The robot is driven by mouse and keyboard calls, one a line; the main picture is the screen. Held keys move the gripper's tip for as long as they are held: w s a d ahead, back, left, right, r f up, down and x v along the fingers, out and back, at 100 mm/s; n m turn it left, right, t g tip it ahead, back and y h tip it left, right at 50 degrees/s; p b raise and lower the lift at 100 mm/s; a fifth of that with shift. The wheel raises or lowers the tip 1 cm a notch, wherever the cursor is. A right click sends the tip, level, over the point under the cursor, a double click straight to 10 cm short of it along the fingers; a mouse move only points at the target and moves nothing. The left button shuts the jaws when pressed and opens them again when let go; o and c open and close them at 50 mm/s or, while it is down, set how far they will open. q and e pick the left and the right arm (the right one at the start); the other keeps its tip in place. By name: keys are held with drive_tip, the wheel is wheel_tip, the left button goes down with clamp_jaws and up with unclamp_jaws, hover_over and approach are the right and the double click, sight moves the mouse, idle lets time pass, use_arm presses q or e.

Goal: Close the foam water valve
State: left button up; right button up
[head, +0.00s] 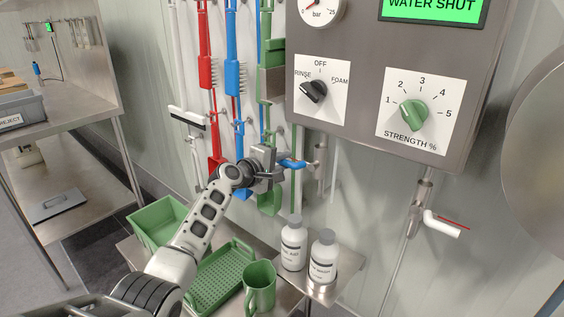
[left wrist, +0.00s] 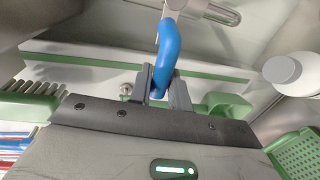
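The valve's blue lever (head: 293,163) sticks out sideways to the left from a vertical steel pipe (head: 321,160) on the wall below the control box. My left gripper (head: 277,166) is at the lever's outer end. In the left wrist view, the blue lever (left wrist: 166,58) runs down between the two grey fingers (left wrist: 163,82), which look closed on it. The box's green display (head: 434,8) reads "WATER SHUT". My right gripper is in neither view.
The grey control box (head: 375,60) carries a black selector knob (head: 313,91) and a green strength knob (head: 412,114). Two white bottles (head: 293,243) (head: 323,257) and a green jug (head: 259,287) stand below the lever. Red, blue and green brushes hang behind my gripper.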

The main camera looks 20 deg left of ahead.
use_arm(q)
drive_tip(key=shift+o, duration=1.2)
drive_tip(key=shift+f, duration=0.1)
drive_tip(key=shift+s, duration=0.15)
drive_tip(key=p+v, duration=0.1)
drive_tip(key=v, duration=1.4)
drive_tip(key=shift+s+r+p, duration=0.2)
drive_tip(key=shift+s+p, duration=0.1)
drive_tip(key=shift+p, duration=0.1)
drive_tip(key=shift+a, duration=0.1)
